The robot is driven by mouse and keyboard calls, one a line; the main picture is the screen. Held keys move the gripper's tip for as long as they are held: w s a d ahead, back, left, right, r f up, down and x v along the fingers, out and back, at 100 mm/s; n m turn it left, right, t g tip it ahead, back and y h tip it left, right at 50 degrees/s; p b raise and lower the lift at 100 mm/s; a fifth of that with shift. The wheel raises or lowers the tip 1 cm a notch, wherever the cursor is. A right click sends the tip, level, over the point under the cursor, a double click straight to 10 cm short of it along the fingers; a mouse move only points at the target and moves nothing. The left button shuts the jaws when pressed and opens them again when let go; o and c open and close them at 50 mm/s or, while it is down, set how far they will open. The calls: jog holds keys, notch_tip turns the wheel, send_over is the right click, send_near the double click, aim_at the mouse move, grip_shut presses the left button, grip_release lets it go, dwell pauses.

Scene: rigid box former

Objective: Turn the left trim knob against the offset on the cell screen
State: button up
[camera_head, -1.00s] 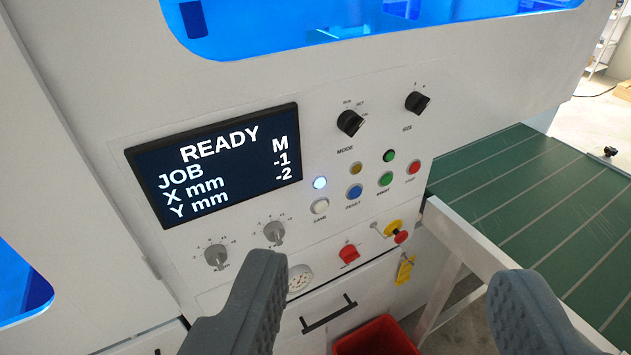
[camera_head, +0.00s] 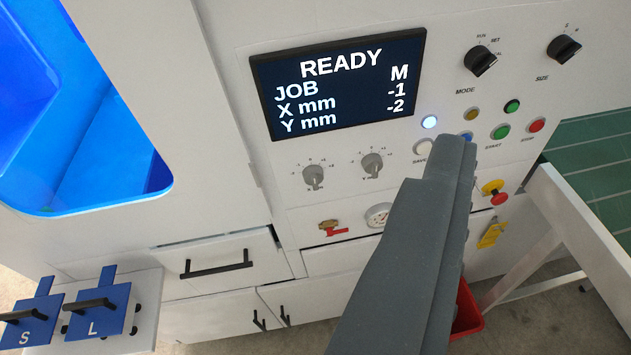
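The cell screen (camera_head: 338,82) reads READY, JOB M, X mm -1, Y mm -2. Below it, on the white panel, are two grey trim knobs with small scale marks. The left trim knob (camera_head: 314,178) is in full view with nothing touching it; its exact setting is too small to read. The right trim knob (camera_head: 372,165) is beside it. My gripper (camera_head: 450,150) shows as dark grey fingers close together or overlapping, rising from the bottom edge. It appears to the right of both knobs and covers part of the panel. I cannot tell whether a gap lies between the fingers.
Black MODE (camera_head: 480,60) and SIZE (camera_head: 564,48) selectors and several buttons are on the right. A red-handled valve (camera_head: 332,228) and a gauge (camera_head: 377,215) sit below the knobs. Blue plates marked S (camera_head: 28,325) and L (camera_head: 95,315) are at lower left. A red bin (camera_head: 467,315) is partly hidden.

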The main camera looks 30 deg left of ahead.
aim_at(316, 185)
jog(key=shift+w, duration=0.1)
jog(key=w+d+f+n+p, duration=0.2)
jog(key=w+d+f, duration=0.2)
jog(key=w+f, duration=0.85)
jog(key=w+a+f+n+y, duration=0.1)
jog(key=w+a+f+n, duration=0.15)
jog(key=f, duration=0.25)
jog(key=w+a+f+n+y, duration=0.1)
jog(key=w+f+n+y, duration=0.15)
jog(key=f, duration=0.25)
jog(key=s+a+f+n+g+y+p, duration=0.2)
jog(key=s+a+f+n+y, duration=0.15)
jog(key=a+f+y, duration=0.75)
jog(key=w+a+h, duration=0.1)
jog(key=w+a, duration=0.2)
jog(key=w+a+f+h, duration=0.1)
jog(key=w+a, duration=0.2)
jog(key=a, duration=0.1)
jog(key=w+a+h, duration=0.1)
jog(key=w+a, duration=0.2)
jog(key=a, duration=0.1)
jog(key=shift+a+f, duration=0.1)
jog(key=shift+f, duration=0.25)
jog(key=c, duration=1)
